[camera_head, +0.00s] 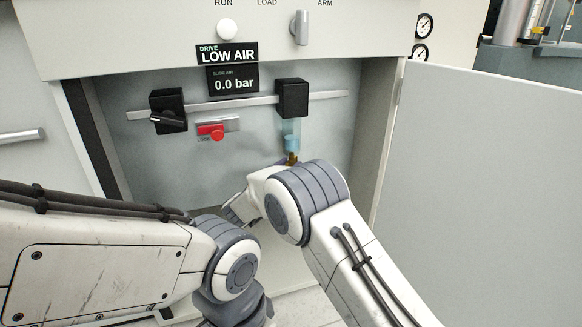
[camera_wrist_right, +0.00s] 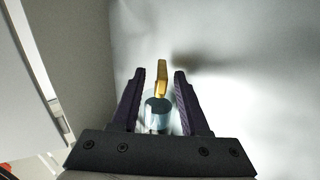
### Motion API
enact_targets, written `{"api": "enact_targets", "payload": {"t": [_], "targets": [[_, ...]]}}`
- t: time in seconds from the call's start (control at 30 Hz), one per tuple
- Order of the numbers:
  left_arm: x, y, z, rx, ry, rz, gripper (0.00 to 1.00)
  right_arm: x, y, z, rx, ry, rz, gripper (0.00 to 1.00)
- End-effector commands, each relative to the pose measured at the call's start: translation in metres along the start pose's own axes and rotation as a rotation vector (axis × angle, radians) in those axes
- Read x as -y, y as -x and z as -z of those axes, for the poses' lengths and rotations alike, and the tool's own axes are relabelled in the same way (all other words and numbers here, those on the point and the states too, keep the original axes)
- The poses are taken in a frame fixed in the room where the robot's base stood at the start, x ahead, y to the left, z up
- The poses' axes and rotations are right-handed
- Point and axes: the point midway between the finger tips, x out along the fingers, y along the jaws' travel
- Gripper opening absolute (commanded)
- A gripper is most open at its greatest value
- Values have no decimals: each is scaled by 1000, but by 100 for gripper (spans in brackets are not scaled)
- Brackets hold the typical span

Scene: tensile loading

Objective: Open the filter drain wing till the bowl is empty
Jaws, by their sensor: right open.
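The filter is a black block (camera_head: 292,97) on a rail with a clear bluish bowl (camera_head: 291,128) hanging below it. A darker blue band, which looks like liquid, shows low in the bowl. The brass drain wing (camera_head: 292,158) is at the bowl's bottom. In the right wrist view the brass wing (camera_wrist_right: 161,76) stands between the two dark fingers of my right gripper (camera_wrist_right: 160,73), with the bowl (camera_wrist_right: 157,116) behind it. The fingers are open, with a gap on both sides. In the head view my right arm hides most of this gripper. My left gripper is not in view.
The recess holds a black knob valve (camera_head: 168,111) and a red slide (camera_head: 211,132) left of the bowl. A display (camera_head: 233,80) above reads 0.0 bar, under a LOW AIR sign (camera_head: 227,55). An open door panel (camera_head: 480,170) stands at the right.

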Motion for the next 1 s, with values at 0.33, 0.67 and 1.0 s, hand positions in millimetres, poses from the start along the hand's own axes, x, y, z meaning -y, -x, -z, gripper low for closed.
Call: {"api": "enact_targets", "payload": {"t": [0.33,0.67,1.0], "targets": [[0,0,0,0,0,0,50,2,1,0,0,0,3,0],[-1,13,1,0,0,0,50,-2,-1,5,-4,4,69,0],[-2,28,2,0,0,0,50,-9,-3,3,-2,1,317,0]]}}
